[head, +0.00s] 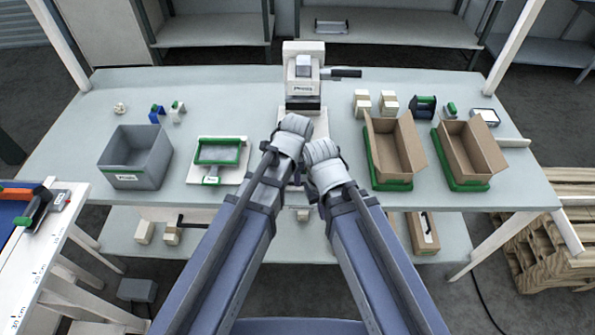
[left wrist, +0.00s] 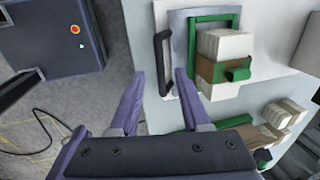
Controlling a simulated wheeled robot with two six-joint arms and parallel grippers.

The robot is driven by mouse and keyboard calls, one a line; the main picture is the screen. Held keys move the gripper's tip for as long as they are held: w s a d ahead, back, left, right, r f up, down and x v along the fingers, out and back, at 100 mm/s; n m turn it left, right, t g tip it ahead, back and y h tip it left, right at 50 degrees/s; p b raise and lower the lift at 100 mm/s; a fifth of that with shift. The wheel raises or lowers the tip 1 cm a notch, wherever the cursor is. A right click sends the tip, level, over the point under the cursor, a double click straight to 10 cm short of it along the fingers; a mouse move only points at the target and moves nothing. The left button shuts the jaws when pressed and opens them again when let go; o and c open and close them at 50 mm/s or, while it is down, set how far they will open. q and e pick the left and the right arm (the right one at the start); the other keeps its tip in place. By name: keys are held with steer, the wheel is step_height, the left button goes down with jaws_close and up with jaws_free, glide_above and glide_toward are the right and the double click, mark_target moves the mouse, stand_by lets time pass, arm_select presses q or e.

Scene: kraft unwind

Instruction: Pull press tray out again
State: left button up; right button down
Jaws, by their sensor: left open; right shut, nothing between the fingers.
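The white press (head: 303,75) stands at the back middle of the table, with a black lever to its right. In the left wrist view, a grey plate (left wrist: 185,75) carries a green frame (left wrist: 210,18), and a black bar handle (left wrist: 163,62) runs along its near edge. This looks like the press tray, but I cannot be sure. My left gripper (left wrist: 160,82) is open and empty, its fingertips close below the handle. My right gripper (head: 304,187) is shut on nothing, mostly hidden between my forearms. My arms cover the area in front of the press in the head view.
Left on the table are a grey bin (head: 137,160) and a green-framed fixture (head: 220,152). Two open cardboard boxes (head: 396,147) (head: 472,147) stand on green bases at right. Small blocks and tools line the back. A side table (head: 35,240) is at far left.

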arm_select(q)
steer(key=r+p, duration=0.2)
steer(key=r, duration=0.1)
steer(key=shift+s+r, duration=0.1)
steer(key=shift+s, duration=0.2)
arm_select(e)
step_height(320, 180, up, 3)
steer(key=shift+r, duration=0.15)
arm_select(q)
steer(key=s+a+n+g, duration=0.1)
steer(key=s+a+n, duration=0.2)
steer(key=a+n, duration=0.55)
steer(key=s+a+n, duration=0.3)
steer(key=a+n, duration=0.4)
steer(key=n, duration=0.2)
steer(key=s+d+f+m, duration=0.1)
steer(key=s+d, duration=0.1)
steer(key=d, duration=0.3)
steer(key=s+d+m+g+y+b, duration=0.1)
steer(key=s+d+m, duration=0.1)
steer(key=d, duration=0.3)
steer(key=shift+s+d+f, duration=0.4)
steer(key=shift+s, duration=0.45)
arm_select(e)
steer(key=shift+f, duration=0.8)
